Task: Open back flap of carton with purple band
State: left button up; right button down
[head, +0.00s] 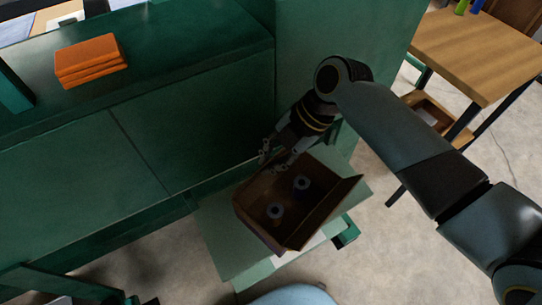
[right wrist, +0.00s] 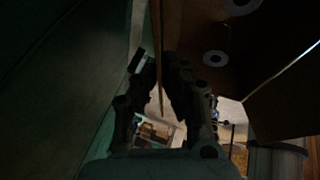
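The open brown carton (head: 252,192) stands on a pale green surface, with a dark purplish strip low on its near side. One flap (head: 335,208) sticks outward on the right. My right gripper (head: 273,160) is at the carton's back left edge, pointing down, fingers apart. In the right wrist view, a thin brown cardboard panel (right wrist: 157,40) runs between the fingertips of my right gripper (right wrist: 157,70). Whether both fingers touch it is too dark to tell. Two spools, a far one (head: 302,183) and a near one (head: 275,211), are inside. My left gripper is not in view.
A green cabinet (head: 200,135) stands close behind and left of the carton, with an orange stack (head: 92,60) on top. A wooden table (head: 490,55) is at the upper right. Floor (head: 400,240) is clear right of the carton.

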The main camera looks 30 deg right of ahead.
jog(key=shift+w+a+r+g+p, duration=0.15)
jog(key=shift+w+r+g+p, duration=0.4)
jog(key=shift+p, duration=0.35)
jog(key=shift+w+a+f+m+g+h+p, duration=0.1)
jog(key=shift+w+f+m+g+h+p, duration=0.15)
jog(key=shift+f+g+h+p, duration=0.3)
jog(key=shift+s+r, duration=0.1)
jog(key=c, duration=1.5)
grip_release()
jog(key=shift+c, duration=0.2)
jog(key=v, duration=1.2)
